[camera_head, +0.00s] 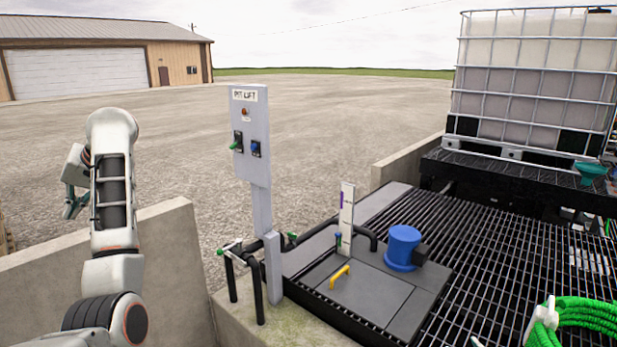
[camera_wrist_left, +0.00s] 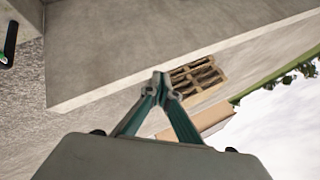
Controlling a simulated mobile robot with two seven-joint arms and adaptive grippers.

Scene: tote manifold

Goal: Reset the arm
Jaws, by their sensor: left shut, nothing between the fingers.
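My left arm rises from the lower left in the head view, bent at the elbow. My left gripper (camera_head: 75,207) hangs at the far left, beyond the low concrete wall, partly behind the arm. In the left wrist view its green fingers (camera_wrist_left: 163,82) meet at the tips, with nothing visible between them. It is clear of every object. My right gripper is not in view.
A grey control post labelled PIT LIFT (camera_head: 250,135) stands right of the arm. A concrete wall (camera_head: 170,245) runs beneath the arm. A blue motor (camera_head: 403,247), yellow handle (camera_head: 339,277), green hose (camera_head: 585,315) and caged tank (camera_head: 535,80) are farther right. A pallet (camera_wrist_left: 197,76) shows in the wrist view.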

